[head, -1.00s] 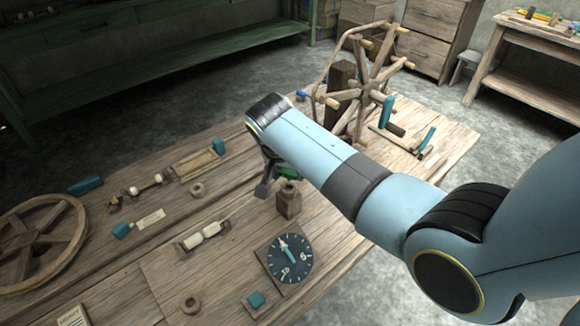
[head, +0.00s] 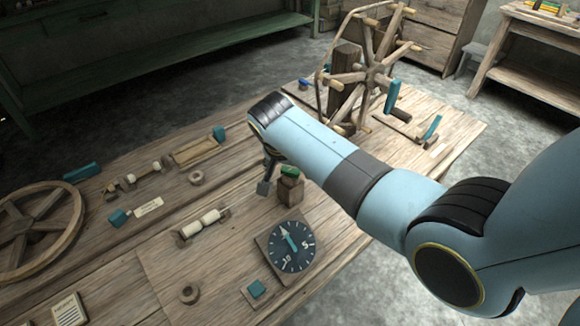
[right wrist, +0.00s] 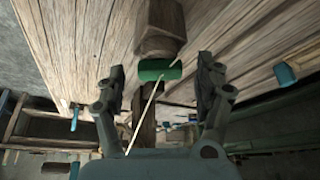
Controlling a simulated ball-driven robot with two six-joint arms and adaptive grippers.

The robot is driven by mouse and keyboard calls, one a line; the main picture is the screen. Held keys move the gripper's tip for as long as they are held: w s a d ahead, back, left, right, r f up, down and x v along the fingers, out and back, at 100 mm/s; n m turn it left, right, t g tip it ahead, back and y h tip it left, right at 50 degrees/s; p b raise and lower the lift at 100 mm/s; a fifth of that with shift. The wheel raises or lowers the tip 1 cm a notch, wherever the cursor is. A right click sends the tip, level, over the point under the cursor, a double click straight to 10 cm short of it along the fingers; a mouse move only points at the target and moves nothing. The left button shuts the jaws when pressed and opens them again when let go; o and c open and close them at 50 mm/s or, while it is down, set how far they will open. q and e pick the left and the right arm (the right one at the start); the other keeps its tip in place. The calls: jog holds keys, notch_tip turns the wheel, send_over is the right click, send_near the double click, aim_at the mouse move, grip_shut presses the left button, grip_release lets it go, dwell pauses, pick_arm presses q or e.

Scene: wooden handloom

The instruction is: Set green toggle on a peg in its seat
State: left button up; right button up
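The green toggle (head: 289,170) lies across the top of a squat wooden post (head: 290,190) near the table's middle. In the right wrist view the toggle (right wrist: 160,70) lies between my right gripper's two spread fingers, with a gap on each side. The post (right wrist: 160,30) shows above it there. My right gripper (right wrist: 160,85) is open; in the head view one dark fingertip (head: 264,187) shows left of the post, the rest hidden by my arm. Whether the toggle is fully seated on a peg cannot be told. My left gripper is not in view.
A dial (head: 291,247) sits just in front of the post. A spoked winding wheel (head: 372,75) stands behind my right arm. A thin pale line (right wrist: 145,118) crosses the wrist view.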

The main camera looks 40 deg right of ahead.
jog(key=v, duration=1.2)
jog(key=shift+d, duration=0.1)
jog(key=s+r+n+y, duration=0.2)
jog(key=s+n, duration=0.4)
jog(key=s, duration=0.6)
jog(key=s+r+n+y, duration=0.15)
jog(key=s+n, duration=0.45)
jog(key=s, duration=0.6)
jog(key=s+d+f, duration=0.1)
jog(key=d+f, duration=0.2)
jog(key=f, duration=2.2)
jog(key=s+d+f+g, duration=0.1)
jog(key=s+f, duration=0.8)
jog(key=f, duration=0.3)
jog(key=shift+s, duration=0.35)
jog(key=shift+g+h, duration=0.25)
jog(key=shift+g, duration=0.25)
jog(key=s+f, duration=0.1)
jog(key=s, duration=0.2)
jog(key=s+f, duration=0.2)
jog(key=s, duration=0.1)
jog(key=s+f, duration=0.2)
jog(key=s, duration=0.1)
jog(key=shift+s+d, duration=0.15)
jog(key=shift+s, duration=0.1)
jog(key=shift+c, duration=0.3)
